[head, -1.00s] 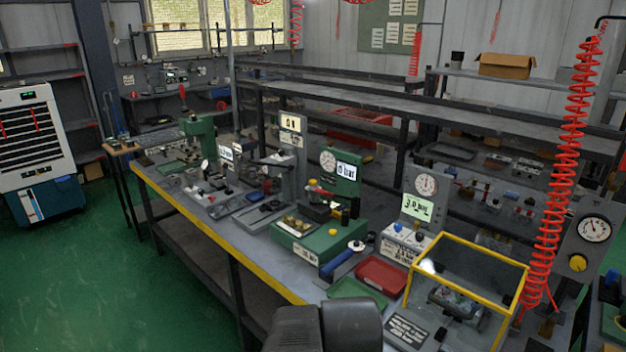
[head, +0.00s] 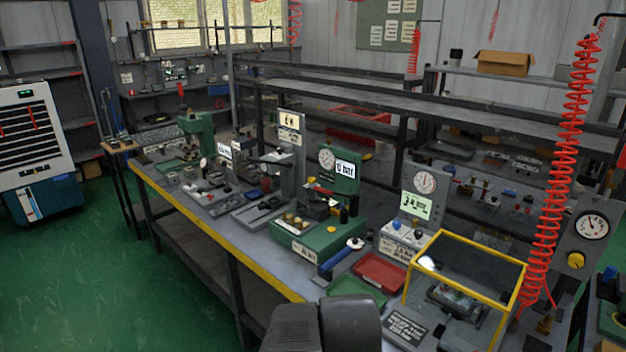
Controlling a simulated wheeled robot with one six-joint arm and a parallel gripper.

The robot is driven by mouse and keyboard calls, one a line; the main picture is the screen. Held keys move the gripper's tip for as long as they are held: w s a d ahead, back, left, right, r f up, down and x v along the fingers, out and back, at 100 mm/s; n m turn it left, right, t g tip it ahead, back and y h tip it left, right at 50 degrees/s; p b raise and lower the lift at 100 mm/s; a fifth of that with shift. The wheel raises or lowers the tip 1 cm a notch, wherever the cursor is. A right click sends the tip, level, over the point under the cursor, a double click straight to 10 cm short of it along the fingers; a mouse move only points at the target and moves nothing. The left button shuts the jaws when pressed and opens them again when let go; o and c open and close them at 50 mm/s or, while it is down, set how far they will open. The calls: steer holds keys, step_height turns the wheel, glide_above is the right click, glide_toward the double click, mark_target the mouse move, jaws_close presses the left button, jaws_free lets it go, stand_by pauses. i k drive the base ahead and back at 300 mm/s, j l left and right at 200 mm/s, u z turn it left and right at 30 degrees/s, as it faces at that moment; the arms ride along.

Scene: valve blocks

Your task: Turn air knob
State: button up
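A yellow round knob (head: 575,261) sits below a pressure gauge (head: 591,226) on a grey panel at the right. I cannot tell which of these is the air knob. Dark rounded parts at the bottom centre look like my own arm. My gripper's fingers do not show.
A yellow-framed clear box (head: 466,285) stands at the bench's front right. A red tray (head: 380,271) and a green tray (head: 357,289) lie beside it. A green test block (head: 318,242) stands farther left. A red coiled hose (head: 560,170) hangs at the right. Green floor (head: 80,280) is open at the left.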

mark_target(417, 233)
steer(key=i+j+z, duration=0.25)
steer(key=i, duration=0.25)
steer(key=i+j+z, duration=0.25)
steer(key=i+j, duration=0.1)
steer(key=i, duration=0.1)
